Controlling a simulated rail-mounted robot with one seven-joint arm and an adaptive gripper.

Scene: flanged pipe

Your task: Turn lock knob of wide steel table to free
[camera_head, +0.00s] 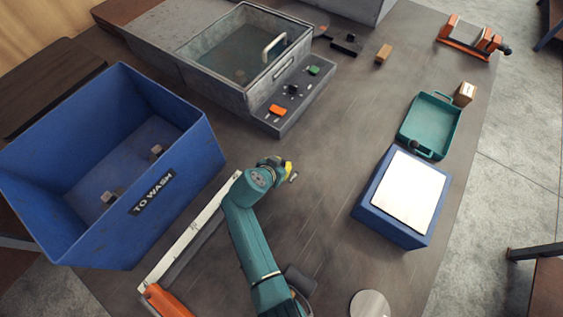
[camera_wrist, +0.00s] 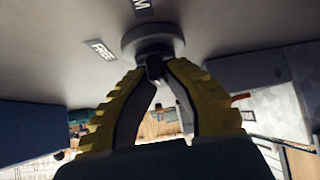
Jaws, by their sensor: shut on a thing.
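The wide steel table (camera_head: 325,225) fills the middle of the head view. In the wrist view, its lock knob (camera_wrist: 152,40) has a round grey base with a darker narrow grip. A FREE label (camera_wrist: 101,50) lies to the left of the knob, and another label (camera_wrist: 141,5), cut off by the frame edge so only an M reads, lies above it. My gripper (camera_wrist: 157,70), with yellow ribbed fingers, is shut on the knob's grip. In the head view my gripper (camera_head: 286,170) is low at the tabletop and hides the knob.
A blue TO WASH bin (camera_head: 185,165) stands left. A grey basin (camera_head: 225,85) with a stepped panel is behind. A blue box with a white top (camera_head: 405,190) and a teal tray (camera_head: 430,125) are right. An orange-ended rail (camera_head: 190,230) lies beside my arm.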

